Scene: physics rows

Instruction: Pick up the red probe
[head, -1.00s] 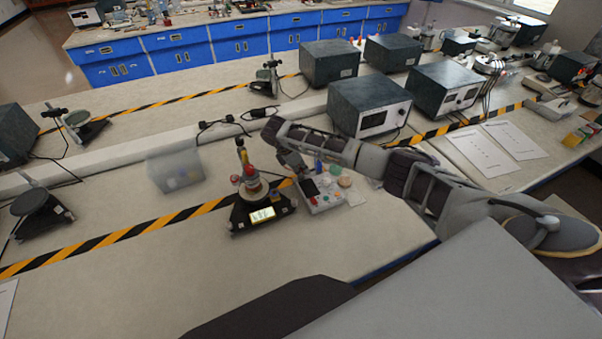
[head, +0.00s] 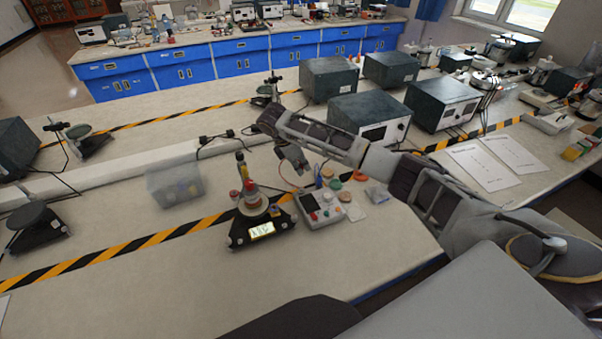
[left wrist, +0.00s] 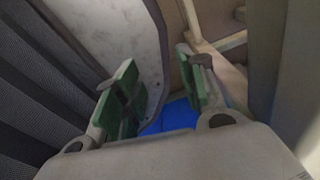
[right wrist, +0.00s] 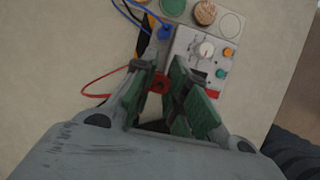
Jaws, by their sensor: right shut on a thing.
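My right gripper (right wrist: 165,92) is shut on the red probe (right wrist: 158,83), which shows between the green-padded fingers in the right wrist view. A red wire (right wrist: 95,92) runs off to the left. In the head view my right gripper (head: 296,166) hangs above the back left of a small grey meter box (head: 318,217); the probe itself is too small to make out there. The box also shows in the right wrist view (right wrist: 205,62), just past the fingers. My left gripper (left wrist: 160,90) is open and empty, with its fingers well apart; it is outside the head view.
A dark-based instrument (head: 262,231) with a lit display stands left of the box. Blue wires and a blue plug (right wrist: 165,33) lie near the box. A clear bin (head: 175,187) stands further left. The front of the bench is clear.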

